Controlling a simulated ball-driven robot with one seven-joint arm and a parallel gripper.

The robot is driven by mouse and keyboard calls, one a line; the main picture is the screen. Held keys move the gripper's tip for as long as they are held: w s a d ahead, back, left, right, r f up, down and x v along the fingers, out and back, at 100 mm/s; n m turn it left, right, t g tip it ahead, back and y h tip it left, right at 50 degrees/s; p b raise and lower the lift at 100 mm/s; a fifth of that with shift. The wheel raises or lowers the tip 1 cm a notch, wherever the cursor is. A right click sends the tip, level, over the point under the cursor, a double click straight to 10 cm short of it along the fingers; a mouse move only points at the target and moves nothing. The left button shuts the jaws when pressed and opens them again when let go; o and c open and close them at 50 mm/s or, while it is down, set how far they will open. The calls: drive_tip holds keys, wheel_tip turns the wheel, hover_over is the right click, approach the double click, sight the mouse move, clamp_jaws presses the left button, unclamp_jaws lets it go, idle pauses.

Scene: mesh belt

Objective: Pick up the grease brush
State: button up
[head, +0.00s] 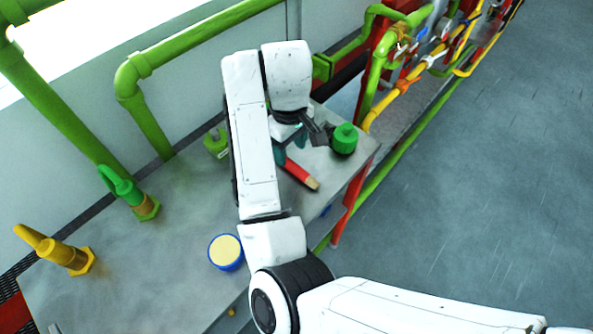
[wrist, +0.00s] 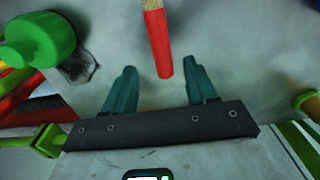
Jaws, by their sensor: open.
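The grease brush has a red handle and tan bristles. It lies on the grey tabletop in the head view (head: 297,172), bristles toward the lower right. In the wrist view the brush (wrist: 158,45) points away from me, its red handle end nearest. My gripper (wrist: 159,68) is open and empty, with teal fingers on either side of the line of the handle. The handle end lies between the fingertips, and I cannot tell the height gap. In the head view my gripper (head: 291,147) is partly hidden by my arm, as is the handle end.
A green jar (head: 344,139) stands near the table's right edge, with a dark grey item (wrist: 80,67) beside it. A blue-rimmed tin (head: 226,252), a yellow fitting (head: 66,252) and a green fitting (head: 132,192) stand to the left. Green pipes (head: 146,110) run behind.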

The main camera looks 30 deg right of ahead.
sight(291, 163)
drive_tip(key=f+b, duration=0.1)
drive_tip(key=f, duration=0.2)
drive_tip(key=shift+s+a+f+b, duration=0.1)
drive_tip(key=shift+s+f+b, duration=0.15)
drive_tip(key=shift+b, duration=0.1)
drive_tip(key=shift+f, duration=0.75)
drive_tip(key=shift+c, duration=0.4)
clamp_jaws()
